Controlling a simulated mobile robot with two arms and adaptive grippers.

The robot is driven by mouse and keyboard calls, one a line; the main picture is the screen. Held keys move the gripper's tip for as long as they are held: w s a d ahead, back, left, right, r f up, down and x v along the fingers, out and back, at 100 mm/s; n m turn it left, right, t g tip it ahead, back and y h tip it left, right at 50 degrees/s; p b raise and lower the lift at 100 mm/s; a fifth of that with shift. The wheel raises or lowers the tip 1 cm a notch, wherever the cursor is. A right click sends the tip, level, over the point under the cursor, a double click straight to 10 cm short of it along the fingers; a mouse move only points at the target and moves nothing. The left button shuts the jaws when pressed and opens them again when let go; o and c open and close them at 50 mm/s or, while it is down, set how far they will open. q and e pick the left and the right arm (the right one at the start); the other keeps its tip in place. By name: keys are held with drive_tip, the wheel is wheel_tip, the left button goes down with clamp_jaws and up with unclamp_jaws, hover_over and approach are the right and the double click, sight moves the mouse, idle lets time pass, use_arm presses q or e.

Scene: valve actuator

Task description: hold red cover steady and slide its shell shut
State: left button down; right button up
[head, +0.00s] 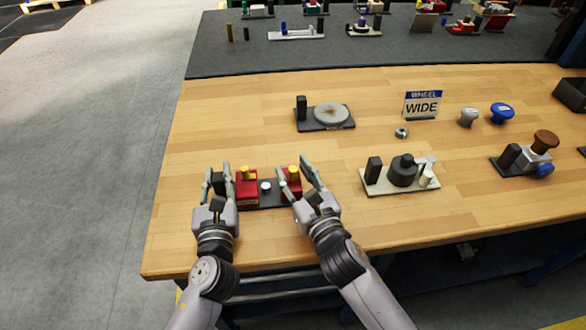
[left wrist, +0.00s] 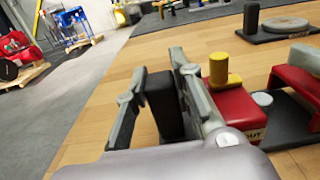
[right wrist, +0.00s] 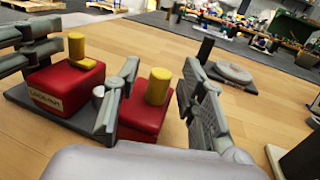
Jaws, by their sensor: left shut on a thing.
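The red cover has two red blocks on a dark base plate (head: 265,205). The left red block (head: 247,190) has a yellow peg and a label, readable in part in the right wrist view. The right red shell (head: 292,187) has its own yellow peg (right wrist: 158,86). A gap with a pale round stud (head: 265,187) separates them. My left gripper (head: 217,172) is shut on the upright black post (left wrist: 163,103) at the base's left end. My right gripper (head: 296,168) is open, its fingers on either side of the right shell; I cannot tell whether they touch it.
A dark plate with a grey disc (head: 332,115) lies behind. A pale plate with a black knob (head: 403,170) stands to the right. A WHEEL WIDE sign (head: 422,105), a small nut (head: 401,133) and loose knobs are further back. The bench's front edge is near.

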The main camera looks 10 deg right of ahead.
drive_tip(key=shift+w+a, duration=0.15)
drive_tip(key=shift+w, duration=0.3)
drive_tip(key=shift+c, duration=0.2)
clamp_jaws()
idle(0.5)
